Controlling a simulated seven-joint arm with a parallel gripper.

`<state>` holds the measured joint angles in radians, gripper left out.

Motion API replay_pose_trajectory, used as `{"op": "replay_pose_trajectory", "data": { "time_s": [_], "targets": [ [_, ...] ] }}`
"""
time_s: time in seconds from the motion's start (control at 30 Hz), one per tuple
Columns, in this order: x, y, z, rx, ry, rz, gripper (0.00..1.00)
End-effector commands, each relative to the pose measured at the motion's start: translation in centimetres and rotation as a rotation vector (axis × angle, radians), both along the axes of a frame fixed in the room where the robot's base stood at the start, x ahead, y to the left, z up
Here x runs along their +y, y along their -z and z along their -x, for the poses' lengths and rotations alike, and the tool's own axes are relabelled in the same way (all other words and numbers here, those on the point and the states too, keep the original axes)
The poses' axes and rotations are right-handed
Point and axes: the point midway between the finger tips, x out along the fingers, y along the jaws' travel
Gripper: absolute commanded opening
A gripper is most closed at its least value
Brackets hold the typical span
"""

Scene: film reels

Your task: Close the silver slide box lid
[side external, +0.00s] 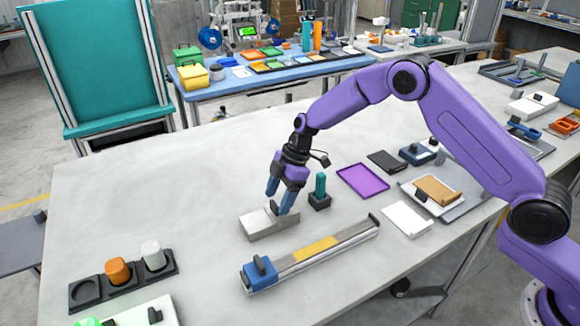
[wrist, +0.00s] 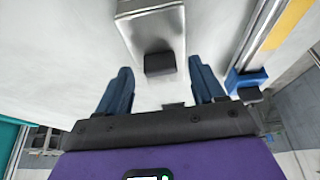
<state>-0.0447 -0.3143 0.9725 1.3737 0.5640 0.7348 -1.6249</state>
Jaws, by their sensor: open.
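The silver slide box (side external: 258,225) sits on the table below my gripper (side external: 279,203). It has a pale metal top and a darker part at its right end, beside my fingers. In the wrist view the silver box (wrist: 152,28) shows a brushed metal face with a black knob (wrist: 160,64) at its near end. My gripper (wrist: 160,68) is open, with one blue finger on each side of the knob. Whether the fingers touch it, and how far the lid is open, I cannot tell.
A long rail with a blue block (side external: 259,273) lies in front of the box. A black holder with a teal peg (side external: 320,186) stands just right of it. A purple tray (side external: 362,180) lies farther right.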

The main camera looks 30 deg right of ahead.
Motion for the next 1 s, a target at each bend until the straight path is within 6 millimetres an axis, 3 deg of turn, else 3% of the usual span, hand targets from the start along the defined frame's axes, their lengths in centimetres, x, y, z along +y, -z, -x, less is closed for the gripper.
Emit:
{"op": "replay_pose_trajectory", "data": {
  "time_s": [0.6,0.8,1.0],
  "targets": [
    [-4.9,-11.5,-0.1,-0.003,0.002,0.0,0.68],
    [-6.0,-14.1,-0.1,-0.003,0.003,0.0,0.68],
    [-6.4,-15.0,0.0,0.0,0.002,0.001,0.68]
  ]
}}
